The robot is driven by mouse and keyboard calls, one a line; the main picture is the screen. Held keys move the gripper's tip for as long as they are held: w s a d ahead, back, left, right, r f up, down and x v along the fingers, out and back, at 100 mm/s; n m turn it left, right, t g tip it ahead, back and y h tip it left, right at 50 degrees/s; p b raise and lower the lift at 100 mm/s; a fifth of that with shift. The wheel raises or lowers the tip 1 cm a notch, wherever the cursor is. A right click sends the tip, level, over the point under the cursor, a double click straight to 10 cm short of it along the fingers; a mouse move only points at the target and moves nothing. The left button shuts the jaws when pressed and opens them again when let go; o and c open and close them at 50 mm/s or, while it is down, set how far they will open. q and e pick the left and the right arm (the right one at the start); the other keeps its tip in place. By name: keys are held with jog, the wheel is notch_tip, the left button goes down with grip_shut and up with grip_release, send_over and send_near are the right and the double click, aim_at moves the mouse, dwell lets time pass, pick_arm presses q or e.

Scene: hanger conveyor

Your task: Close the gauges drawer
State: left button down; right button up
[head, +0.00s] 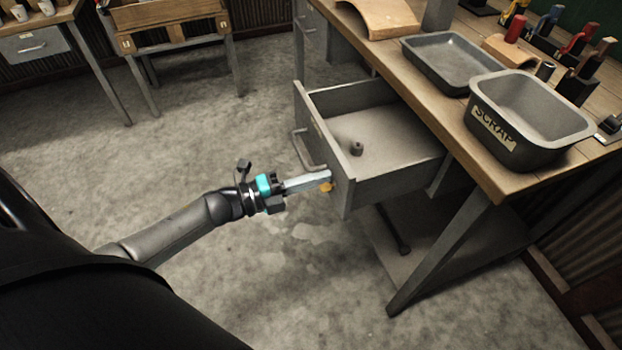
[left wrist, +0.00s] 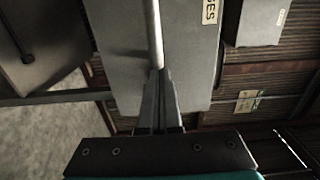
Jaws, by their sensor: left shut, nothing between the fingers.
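The grey gauges drawer (head: 345,193) is pulled out from under the wooden bench, with a small dark round object (head: 357,148) inside it. Its bar handle (head: 298,150) is on the front, and it also shows as a pale bar in the left wrist view (left wrist: 154,35). A label ending in "GES" (left wrist: 209,12) is on the drawer front. My left gripper (head: 329,176) is shut and empty, its fingertips at the drawer front by the handle's near end. In the left wrist view the closed fingers (left wrist: 158,74) point at the bar; I cannot tell whether they touch. My right gripper is not in view.
The bench (head: 470,140) carries a SCRAP bin (head: 543,112), a grey tray (head: 445,62) and several tools. A slanted bench leg (head: 440,262) stands right of the drawer. The concrete floor (head: 230,130) left of the drawer is clear.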

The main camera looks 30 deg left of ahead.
pick_arm(q)
jog(key=b+x, duration=0.1)
jog(key=x, duration=0.5)
jog(key=shift+w, duration=0.1)
jog(key=b+x, duration=0.4)
jog(key=x, duration=0.9)
jog(key=shift+w+d, duration=0.15)
jog(key=shift+w, duration=0.05)
jog(key=shift+w+d, duration=0.3)
jog(key=shift+w, duration=0.1)
jog(key=shift+d+r, duration=0.1)
jog(key=shift+r, duration=0.05)
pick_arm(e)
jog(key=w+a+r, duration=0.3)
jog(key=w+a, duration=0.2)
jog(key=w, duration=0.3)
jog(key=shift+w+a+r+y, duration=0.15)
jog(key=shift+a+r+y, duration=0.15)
pick_arm(q)
jog(key=shift+r, duration=0.1)
